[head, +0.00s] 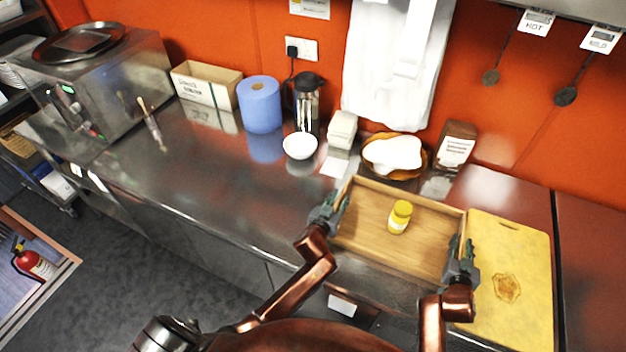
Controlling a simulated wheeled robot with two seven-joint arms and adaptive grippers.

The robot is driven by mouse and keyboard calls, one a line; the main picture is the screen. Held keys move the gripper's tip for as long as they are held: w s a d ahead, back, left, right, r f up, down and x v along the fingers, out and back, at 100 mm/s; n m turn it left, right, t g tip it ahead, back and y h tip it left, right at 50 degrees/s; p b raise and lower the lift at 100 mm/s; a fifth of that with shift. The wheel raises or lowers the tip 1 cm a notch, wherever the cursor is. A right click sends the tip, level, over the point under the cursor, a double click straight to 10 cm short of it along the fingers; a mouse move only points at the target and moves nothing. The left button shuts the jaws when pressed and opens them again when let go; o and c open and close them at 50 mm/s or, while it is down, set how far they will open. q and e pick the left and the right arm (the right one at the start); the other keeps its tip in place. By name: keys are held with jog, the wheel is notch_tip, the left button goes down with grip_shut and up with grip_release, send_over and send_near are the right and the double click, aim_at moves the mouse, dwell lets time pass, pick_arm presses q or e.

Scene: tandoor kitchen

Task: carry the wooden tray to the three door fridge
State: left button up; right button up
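The wooden tray (366,236) is a shallow rectangular box at the right part of the steel counter, near its front edge. A small yellow jar (400,217) stands in it. My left gripper (337,207) is at the tray's left end wall, with its fingers around that wall. My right gripper (462,252) is at the right end wall, with a finger on either side of it. I cannot tell whether the fingers press on the walls, or whether the tray is clear of the counter. No three door fridge is in view.
A yellow cutting board (522,265) lies close to the tray's right. Behind the tray are a brown basket with white cloth (394,152) and a brown box (456,146). A white bowl (300,146) stands to the left. Grey floor (160,275) is open at lower left.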

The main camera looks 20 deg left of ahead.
pick_arm(q)
jog(key=v, duration=1.2)
pick_arm(e)
jog(key=shift+s, duration=0.1)
jog(key=v, duration=1.2)
pick_arm(q)
jog(key=shift+f, duration=0.1)
